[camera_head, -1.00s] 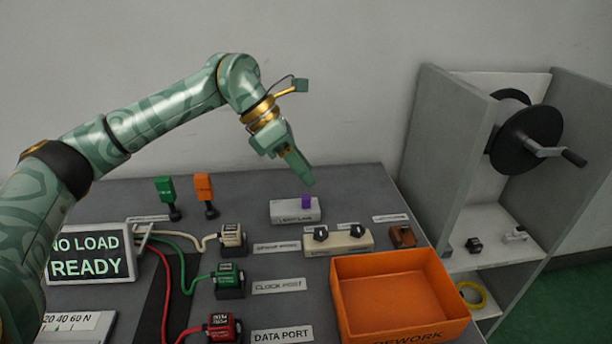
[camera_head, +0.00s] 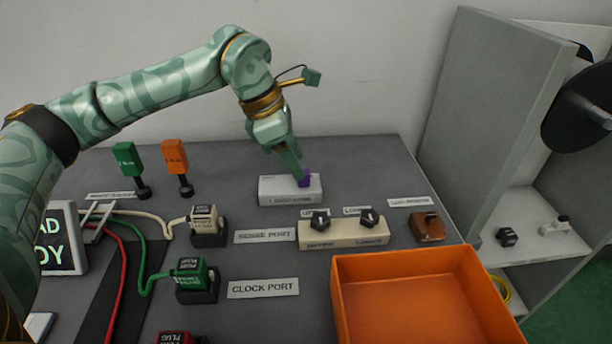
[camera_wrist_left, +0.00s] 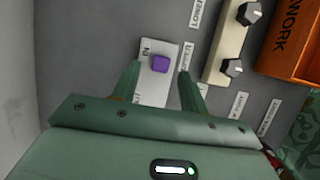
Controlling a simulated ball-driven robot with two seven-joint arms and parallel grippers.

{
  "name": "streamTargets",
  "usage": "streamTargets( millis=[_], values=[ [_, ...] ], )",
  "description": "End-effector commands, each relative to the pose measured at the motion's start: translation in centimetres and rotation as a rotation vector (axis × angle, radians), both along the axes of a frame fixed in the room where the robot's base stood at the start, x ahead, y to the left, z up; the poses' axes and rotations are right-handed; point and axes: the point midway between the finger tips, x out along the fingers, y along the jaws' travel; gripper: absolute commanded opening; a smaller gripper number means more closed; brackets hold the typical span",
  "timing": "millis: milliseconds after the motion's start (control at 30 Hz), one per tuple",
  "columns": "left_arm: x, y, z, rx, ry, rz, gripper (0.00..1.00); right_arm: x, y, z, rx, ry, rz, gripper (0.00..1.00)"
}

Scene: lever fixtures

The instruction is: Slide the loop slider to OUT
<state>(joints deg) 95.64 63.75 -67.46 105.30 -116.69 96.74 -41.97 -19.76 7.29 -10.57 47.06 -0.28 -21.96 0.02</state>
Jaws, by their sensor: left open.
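The loop slider is a white block (camera_head: 277,190) with a purple knob (camera_head: 304,179) near its right end, toward the back of the grey bench. In the left wrist view the purple knob (camera_wrist_left: 160,64) stands close to the letters "IN" on the white block (camera_wrist_left: 158,90). My left gripper (camera_head: 298,176) is at the knob, pointing down, and partly covers the block's top. In the left wrist view its two fingers (camera_wrist_left: 159,78) are open, one on each side of the knob, with gaps visible. My right gripper is not in view.
A cream block with two black knobs (camera_head: 343,233) and a brown fixture (camera_head: 427,227) stand to the right. An orange bin (camera_head: 420,257) is in front. Green (camera_head: 129,160) and orange (camera_head: 174,157) levers stand left. A grey shelf unit (camera_head: 483,110) borders the right.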

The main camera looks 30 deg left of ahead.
Motion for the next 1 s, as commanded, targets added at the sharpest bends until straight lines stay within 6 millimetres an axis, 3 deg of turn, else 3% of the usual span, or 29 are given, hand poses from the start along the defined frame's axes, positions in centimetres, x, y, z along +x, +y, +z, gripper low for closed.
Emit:
streamTargets(
  millis=[33,200,533,567,700,867,1000],
  values=[
    [0.3,-0.3,-1.5,0.0,0.006,-0.002,0.44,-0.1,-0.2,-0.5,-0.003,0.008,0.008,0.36],
    [0.7,-0.9,-2.8,0.0,0.002,-0.001,0.44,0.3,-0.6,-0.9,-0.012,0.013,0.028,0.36],
    [0.7,-1.0,-2.9,-0.001,-0.001,0.0,0.44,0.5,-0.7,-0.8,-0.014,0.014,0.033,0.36],
    [0.7,-1.0,-2.9,-0.001,-0.001,0.0,0.41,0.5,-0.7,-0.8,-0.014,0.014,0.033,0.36],
    [0.7,-1.0,-2.9,-0.001,-0.001,0.0,0.05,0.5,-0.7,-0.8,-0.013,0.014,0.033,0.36],
    [0.6,-0.8,-2.8,-0.001,0.0,0.001,0.05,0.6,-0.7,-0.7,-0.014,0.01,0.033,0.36],
    [-0.8,0.9,-2.1,-0.001,-0.003,0.006,0.05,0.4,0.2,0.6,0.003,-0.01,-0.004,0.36]
  ],
)
